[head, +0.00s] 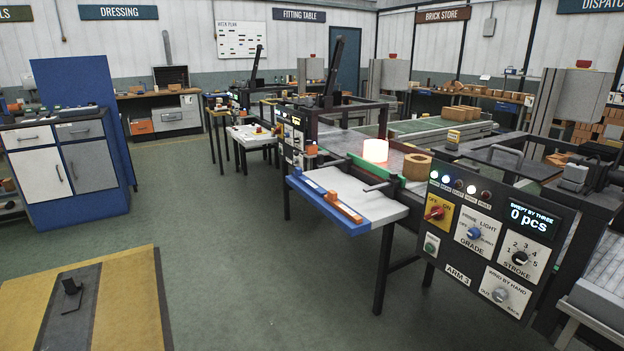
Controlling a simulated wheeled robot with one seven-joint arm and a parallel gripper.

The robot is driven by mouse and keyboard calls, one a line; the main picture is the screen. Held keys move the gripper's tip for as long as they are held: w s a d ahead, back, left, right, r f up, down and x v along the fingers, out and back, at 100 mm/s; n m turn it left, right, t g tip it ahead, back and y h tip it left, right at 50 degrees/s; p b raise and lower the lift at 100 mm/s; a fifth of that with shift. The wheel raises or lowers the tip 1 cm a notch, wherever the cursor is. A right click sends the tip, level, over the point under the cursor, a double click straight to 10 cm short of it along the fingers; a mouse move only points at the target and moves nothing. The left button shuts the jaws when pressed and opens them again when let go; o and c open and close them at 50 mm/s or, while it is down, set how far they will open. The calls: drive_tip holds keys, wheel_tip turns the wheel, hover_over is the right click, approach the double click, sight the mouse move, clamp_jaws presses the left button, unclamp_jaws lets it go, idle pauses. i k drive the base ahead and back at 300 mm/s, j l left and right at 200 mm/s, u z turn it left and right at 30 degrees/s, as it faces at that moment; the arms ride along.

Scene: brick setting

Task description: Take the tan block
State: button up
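A tan block (417,167) with a many-sided outline sits on the machine table, just right of a glowing pale cylinder (375,151). Several other tan blocks (459,113) stand close together farther back on the line, so I cannot tell by looks alone which one the task names. My gripper is not in view.
A control panel (494,238) with knobs and a "0 pcs" display stands in front right of the block. A white, blue-edged shelf (350,197) holding an orange bar juts out left. A yellow platform (130,305) lies front left. Green floor (230,225) between is clear.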

sight(416, 166)
drive_tip(key=i+u, duration=0.2)
drive_tip(key=i, duration=1.8)
